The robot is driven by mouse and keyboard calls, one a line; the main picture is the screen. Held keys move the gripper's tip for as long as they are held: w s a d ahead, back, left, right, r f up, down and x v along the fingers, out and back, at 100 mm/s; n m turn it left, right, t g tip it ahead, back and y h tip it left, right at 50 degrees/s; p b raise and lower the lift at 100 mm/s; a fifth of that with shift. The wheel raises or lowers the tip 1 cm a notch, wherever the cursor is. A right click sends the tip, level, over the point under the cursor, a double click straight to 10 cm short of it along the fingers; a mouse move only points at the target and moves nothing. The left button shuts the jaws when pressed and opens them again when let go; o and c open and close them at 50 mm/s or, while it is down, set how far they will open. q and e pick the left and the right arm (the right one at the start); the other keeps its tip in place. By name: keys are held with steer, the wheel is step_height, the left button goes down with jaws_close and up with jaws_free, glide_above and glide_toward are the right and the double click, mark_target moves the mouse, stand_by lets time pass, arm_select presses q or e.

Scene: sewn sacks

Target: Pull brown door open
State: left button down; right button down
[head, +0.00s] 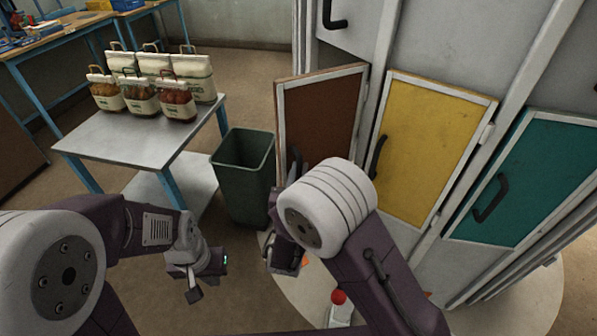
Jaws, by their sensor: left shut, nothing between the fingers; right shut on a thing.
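The brown door (318,115), in a white frame, is on the left of the grey cabinet. It stands ajar, its left edge swung out past the cabinet's side. Its dark handle (294,160) is on the left of the panel, partly hidden by my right arm. My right gripper (285,260) is low in front of the brown door; its fingers are largely hidden, and it is shut on what appears to be this handle. My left gripper (194,290) is shut and empty, left of the right one and away from the door.
A yellow door (425,145) and a teal door (525,180) are to the right, both with dark handles. A green bin (243,180) stands left of the brown door. A metal table (140,145) with several sewn sacks (160,75) is at the left. A red-topped object (339,298) is low in front.

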steer(key=c, duration=1.6)
jaws_free()
steer(key=shift+d+r, duration=0.15)
steer(key=shift+o, duration=1)
steer(key=shift+w+d, duration=0.1)
steer(key=shift+d, duration=0.05)
steer(key=s+a, duration=0.1)
steer(key=s, duration=0.8)
steer(key=shift+a, duration=0.4)
